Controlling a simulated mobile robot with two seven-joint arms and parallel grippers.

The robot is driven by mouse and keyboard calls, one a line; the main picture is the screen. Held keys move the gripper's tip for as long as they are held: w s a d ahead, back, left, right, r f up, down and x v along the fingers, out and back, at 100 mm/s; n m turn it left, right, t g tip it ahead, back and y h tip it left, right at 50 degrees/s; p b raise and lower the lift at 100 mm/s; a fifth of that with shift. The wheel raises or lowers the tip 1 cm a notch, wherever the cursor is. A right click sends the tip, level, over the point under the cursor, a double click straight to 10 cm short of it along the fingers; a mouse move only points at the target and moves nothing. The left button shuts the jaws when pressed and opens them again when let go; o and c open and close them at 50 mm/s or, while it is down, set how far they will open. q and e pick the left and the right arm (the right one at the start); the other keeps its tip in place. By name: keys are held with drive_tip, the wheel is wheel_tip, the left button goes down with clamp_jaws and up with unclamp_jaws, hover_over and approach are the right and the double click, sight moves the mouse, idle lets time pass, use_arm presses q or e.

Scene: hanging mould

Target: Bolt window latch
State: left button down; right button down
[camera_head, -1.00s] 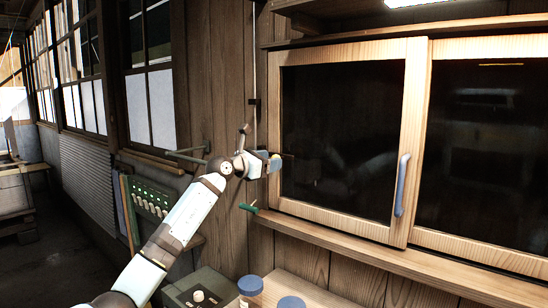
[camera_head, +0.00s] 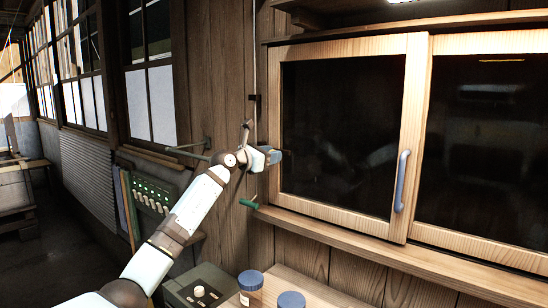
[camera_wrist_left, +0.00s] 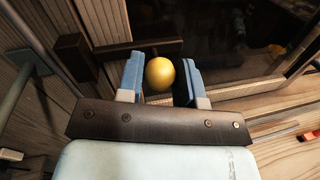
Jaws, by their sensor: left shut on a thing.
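The window (camera_head: 418,135) has two wooden-framed dark panes, with a blue-grey pull handle (camera_head: 402,180) on the near sash. My left gripper (camera_head: 272,157) is at the left upright of the frame. In the left wrist view, its two blue fingers (camera_wrist_left: 161,78) stand on either side of a yellow round knob (camera_wrist_left: 160,73), and they are shut on it. A dark bar (camera_wrist_left: 125,50) with a square block lies just behind the knob. The knob is hidden by the gripper in the head view. My right gripper is out of view.
A wooden sill (camera_head: 350,237) runs under the window. A small green handle (camera_head: 249,203) sticks out below my left gripper. Two blue-lidded jars (camera_head: 250,281) stand on a lower ledge. A panel with green lights (camera_head: 152,195) is behind my arm.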

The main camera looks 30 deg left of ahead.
use_arm(q)
drive_tip(key=a, duration=0.2)
drive_tip(key=shift+w+a+r, duration=0.1)
drive_tip(key=shift+a, duration=0.2)
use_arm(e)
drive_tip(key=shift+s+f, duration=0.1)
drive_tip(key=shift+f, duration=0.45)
use_arm(q)
drive_tip(key=c, duration=1)
unclamp_jaws()
drive_tip(key=shift+c, duration=0.2)
drive_tip(key=shift+o, duration=1.3)
drive_tip(key=shift+a, duration=0.1)
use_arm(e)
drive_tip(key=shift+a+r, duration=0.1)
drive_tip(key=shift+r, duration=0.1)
